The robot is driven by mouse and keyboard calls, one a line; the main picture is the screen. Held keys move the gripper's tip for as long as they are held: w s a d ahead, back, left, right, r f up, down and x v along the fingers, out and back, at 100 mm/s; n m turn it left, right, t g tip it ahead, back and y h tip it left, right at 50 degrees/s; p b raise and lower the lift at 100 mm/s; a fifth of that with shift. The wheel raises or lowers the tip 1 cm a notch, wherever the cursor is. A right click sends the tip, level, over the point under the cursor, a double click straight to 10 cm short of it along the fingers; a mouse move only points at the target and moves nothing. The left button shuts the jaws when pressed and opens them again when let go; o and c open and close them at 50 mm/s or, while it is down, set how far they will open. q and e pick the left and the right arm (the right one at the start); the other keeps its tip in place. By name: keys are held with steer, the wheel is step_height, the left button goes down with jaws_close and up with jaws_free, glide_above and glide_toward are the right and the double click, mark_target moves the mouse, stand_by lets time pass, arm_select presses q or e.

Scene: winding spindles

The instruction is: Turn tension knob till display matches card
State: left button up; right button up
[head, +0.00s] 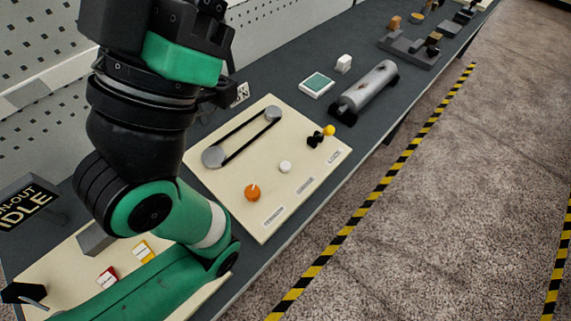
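The orange tension knob (252,193) sits on a cream panel (240,228), above a label that seems to read TENSION. Its pale pointer mark faces roughly away from me. A small white card or sign (241,93) with dark letters is mostly hidden behind my arm. A small white-framed unit with a teal face (317,84) lies past the panel; I cannot read a value on it. One green and black arm of mine, coming from the lower left, rises left of the knob, clear of it in the picture. Its fingertips cannot be made out. No other arm shows.
The panel also bears a belt on two grey pulleys (213,157), a white knob (285,167) and a yellow-tipped black lever (328,131). A grey roller (369,86) lies beyond.

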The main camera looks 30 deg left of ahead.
arm_select(q)
jaws_close()
stand_by(1.4)
